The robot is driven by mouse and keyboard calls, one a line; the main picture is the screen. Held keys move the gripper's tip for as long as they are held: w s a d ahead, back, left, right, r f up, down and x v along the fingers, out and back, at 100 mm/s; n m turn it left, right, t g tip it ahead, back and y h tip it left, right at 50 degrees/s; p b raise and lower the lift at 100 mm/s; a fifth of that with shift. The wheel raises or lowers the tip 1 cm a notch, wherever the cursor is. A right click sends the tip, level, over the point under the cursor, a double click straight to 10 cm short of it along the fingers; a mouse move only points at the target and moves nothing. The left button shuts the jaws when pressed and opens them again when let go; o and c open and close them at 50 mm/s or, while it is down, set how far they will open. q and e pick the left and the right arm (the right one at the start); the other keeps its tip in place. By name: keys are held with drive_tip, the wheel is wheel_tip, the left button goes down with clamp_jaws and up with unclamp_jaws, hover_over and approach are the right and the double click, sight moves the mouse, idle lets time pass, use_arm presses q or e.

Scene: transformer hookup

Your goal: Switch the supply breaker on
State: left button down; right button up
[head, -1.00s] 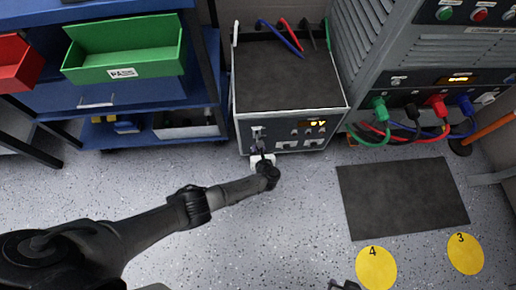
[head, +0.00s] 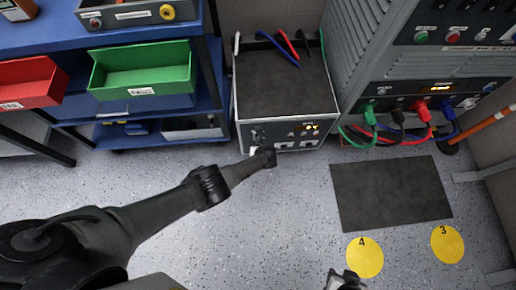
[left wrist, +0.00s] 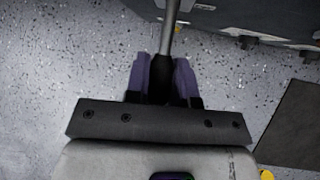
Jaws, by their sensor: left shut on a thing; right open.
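My right gripper (head: 345,279) is open and empty above the floor at the bottom edge of the head view.
A tall grey cabinet (head: 362,62) with coloured plugs and cables stands at the right. A blue shelf (head: 60,93) with a green bin (head: 145,80) and a red bin (head: 35,88) is at the left. A dark mat (head: 390,193) and yellow floor discs (head: 365,257) lie at the right.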

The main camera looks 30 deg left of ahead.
idle(0.4)
use_arm(q)
drive_tip(key=c, duration=1.4)
unclamp_jaws()
drive_tip(key=o, duration=0.4)
drive_tip(key=shift+o, duration=0.2)
drive_tip(key=shift+s+d+r+p, duration=0.1)
drive_tip(key=shift+d+r+p, duration=0.05)
drive_tip(key=shift+r+p, duration=0.4)
drive_tip(key=p+v, duration=1.2)
drive_tip(key=shift+s+d+r, duration=0.15)
drive_tip(key=shift+d+r, duration=0.1)
drive_tip(key=shift+d, duration=0.05)
